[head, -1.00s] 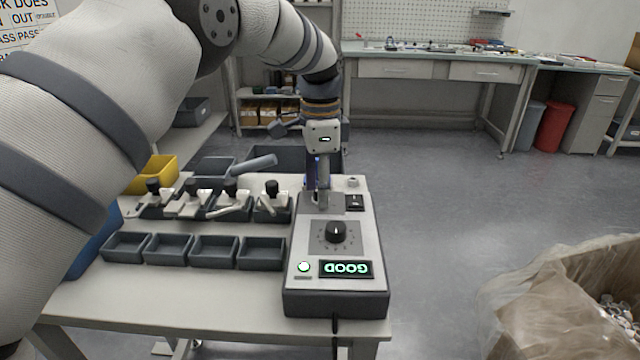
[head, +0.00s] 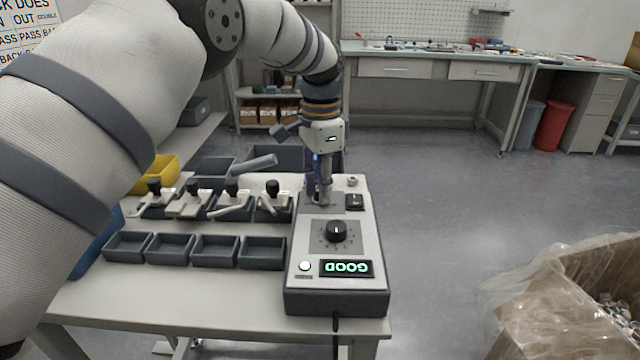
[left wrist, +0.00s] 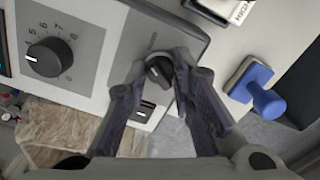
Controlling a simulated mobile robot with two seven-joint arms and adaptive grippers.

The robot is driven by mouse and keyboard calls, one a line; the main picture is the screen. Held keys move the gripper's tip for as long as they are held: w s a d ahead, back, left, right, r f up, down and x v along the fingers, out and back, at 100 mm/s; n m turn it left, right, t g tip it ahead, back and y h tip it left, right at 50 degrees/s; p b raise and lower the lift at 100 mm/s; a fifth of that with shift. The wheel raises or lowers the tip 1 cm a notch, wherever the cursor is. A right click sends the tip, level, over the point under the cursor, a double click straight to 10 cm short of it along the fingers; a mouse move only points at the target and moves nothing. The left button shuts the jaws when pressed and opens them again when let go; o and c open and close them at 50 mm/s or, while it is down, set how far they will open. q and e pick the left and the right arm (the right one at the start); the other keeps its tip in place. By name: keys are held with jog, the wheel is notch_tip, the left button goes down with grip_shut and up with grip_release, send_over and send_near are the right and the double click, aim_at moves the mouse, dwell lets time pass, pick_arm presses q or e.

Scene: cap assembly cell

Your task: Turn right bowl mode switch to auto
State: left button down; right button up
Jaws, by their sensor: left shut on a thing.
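The control box (head: 300,285) stands at the right end of the table, with a lit GOOD display seen upside down. The mode switch (left wrist: 158,70) is a small black knob with a white pointer line on a grey plate. My left gripper (left wrist: 160,68) is shut on this knob, one finger on each side. In the head view my left gripper (head: 322,197) points down at the far part of the box and hides the knob. The small label beside the knob is unreadable. My right gripper is not in view.
Small dark bins (head: 214,251) and toggle clamps (head: 272,200) stand to the left. A blue-knobbed part (left wrist: 264,97) lies close by.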

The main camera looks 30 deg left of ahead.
pick_arm(q)
jog(key=n, duration=0.3)
jog(key=shift+n, duration=0.4)
jog(key=n, duration=0.3)
jog(key=shift+n, duration=0.3)
jog(key=n, duration=0.4)
jog(key=shift+n, duration=1.9)
jog(key=c, duration=1.4)
grip_release()
jog(key=shift+o, duration=0.2)
notch_tip(320, 180, up, 12)
